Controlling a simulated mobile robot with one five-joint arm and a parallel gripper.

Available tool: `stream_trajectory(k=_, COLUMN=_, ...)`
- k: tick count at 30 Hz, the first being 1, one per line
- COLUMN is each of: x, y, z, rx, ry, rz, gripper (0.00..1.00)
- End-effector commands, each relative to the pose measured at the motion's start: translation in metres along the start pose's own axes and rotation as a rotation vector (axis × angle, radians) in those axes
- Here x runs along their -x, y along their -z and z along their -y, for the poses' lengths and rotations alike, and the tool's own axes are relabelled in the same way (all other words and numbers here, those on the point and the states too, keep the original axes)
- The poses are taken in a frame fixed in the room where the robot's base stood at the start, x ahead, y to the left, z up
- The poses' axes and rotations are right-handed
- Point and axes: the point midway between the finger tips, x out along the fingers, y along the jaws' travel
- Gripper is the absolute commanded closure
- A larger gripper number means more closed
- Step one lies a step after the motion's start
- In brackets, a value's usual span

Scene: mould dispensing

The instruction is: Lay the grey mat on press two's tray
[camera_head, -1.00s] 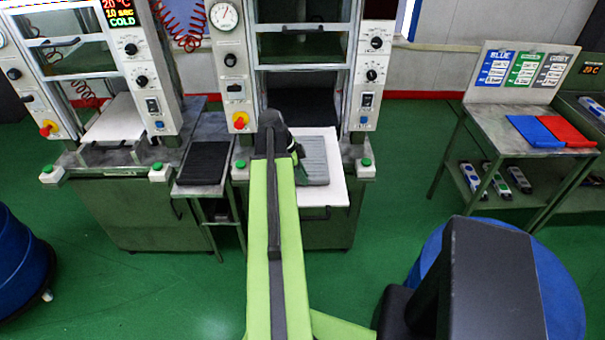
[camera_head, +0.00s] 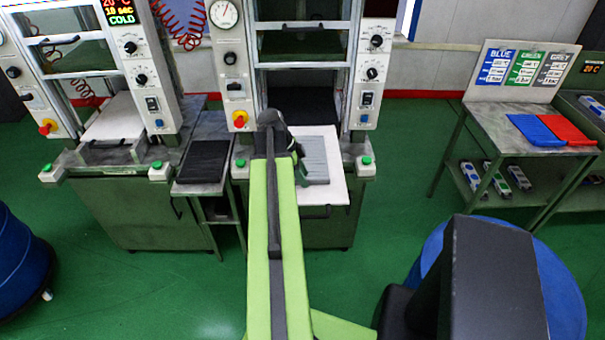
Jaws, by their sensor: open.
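The grey mat (camera_head: 316,158) lies flat on the white pulled-out tray (camera_head: 337,196) of the middle press, towards the tray's middle. My arm covers the left part of the tray and may hide part of the mat. My gripper (camera_head: 300,167) is at the mat's left edge, mostly hidden behind my own wrist; its fingers barely show. It is open. Whether it still touches the mat cannot be seen.
A second press with a white tray (camera_head: 113,122) stands at the left. A black mat (camera_head: 204,162) lies on the stand between the presses. A side table (camera_head: 487,122) at the right holds a blue mat (camera_head: 535,130) and a red mat (camera_head: 567,129). Green floor is free between.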

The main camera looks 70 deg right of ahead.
Motion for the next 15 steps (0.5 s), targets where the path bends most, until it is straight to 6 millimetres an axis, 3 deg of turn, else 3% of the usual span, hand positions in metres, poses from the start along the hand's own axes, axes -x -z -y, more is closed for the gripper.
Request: stream_trajectory(k=15, x=0.12, y=0.003, z=0.001, rx=0.001, ry=0.001, rz=0.0, gripper=0.6)
